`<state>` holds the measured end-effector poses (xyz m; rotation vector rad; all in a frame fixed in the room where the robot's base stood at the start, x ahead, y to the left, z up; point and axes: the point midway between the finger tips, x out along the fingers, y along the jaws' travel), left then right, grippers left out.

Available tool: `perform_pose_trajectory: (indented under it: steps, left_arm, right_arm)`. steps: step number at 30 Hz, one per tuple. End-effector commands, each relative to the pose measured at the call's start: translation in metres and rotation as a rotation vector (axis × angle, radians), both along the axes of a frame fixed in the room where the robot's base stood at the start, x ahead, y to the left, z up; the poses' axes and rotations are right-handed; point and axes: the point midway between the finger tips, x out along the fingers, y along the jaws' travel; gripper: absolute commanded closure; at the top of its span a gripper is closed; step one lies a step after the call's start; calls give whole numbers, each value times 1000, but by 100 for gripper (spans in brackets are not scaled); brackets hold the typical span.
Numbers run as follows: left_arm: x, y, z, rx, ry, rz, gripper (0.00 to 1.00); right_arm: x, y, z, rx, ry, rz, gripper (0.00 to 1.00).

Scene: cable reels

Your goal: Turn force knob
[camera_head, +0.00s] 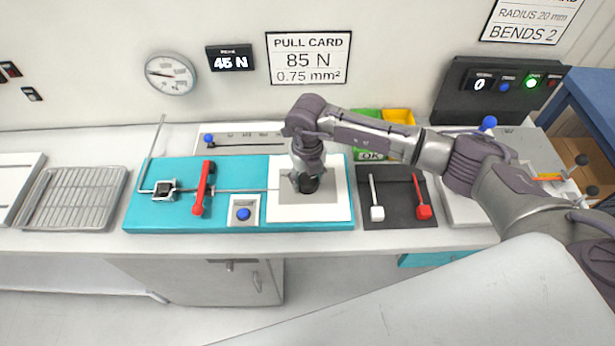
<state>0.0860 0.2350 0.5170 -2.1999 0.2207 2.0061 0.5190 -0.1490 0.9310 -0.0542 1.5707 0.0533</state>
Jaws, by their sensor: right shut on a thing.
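My right gripper (306,186) points down over the white-framed grey plate (334,212) at the right end of the teal fixture. It is shut on a dark knob (311,184), mostly hidden beneath the fingers. The dark display (229,58) on the wall reads 45 N. The pull card (308,58) reads 85 N, 0.75 mm². A round dial gauge (169,73) hangs left of the display. My left gripper is not in view.
The teal fixture (140,218) carries a red lever (203,188), a rod and a blue button (243,214). A dark panel (395,212) with white and red levers lies to the right. A wire tray (73,198) is at the left. Green and yellow bins (398,116) stand behind my right arm.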

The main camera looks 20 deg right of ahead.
Motion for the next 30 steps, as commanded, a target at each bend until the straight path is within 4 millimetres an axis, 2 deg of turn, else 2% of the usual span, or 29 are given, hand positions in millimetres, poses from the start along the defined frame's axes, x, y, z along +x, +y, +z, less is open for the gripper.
perform_pose_trajectory:
  steps: [8, 14, 30]
  left_arm:
    - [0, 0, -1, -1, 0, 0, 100]
    - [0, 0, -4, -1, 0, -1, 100]
    - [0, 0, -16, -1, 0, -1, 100]
  right_arm:
    - [0, 0, 0, 1, -1, -16, 81]
    - [0, 0, 0, 2, -1, -94, 81]
    - [1, 0, 0, 2, -1, -565, 81]
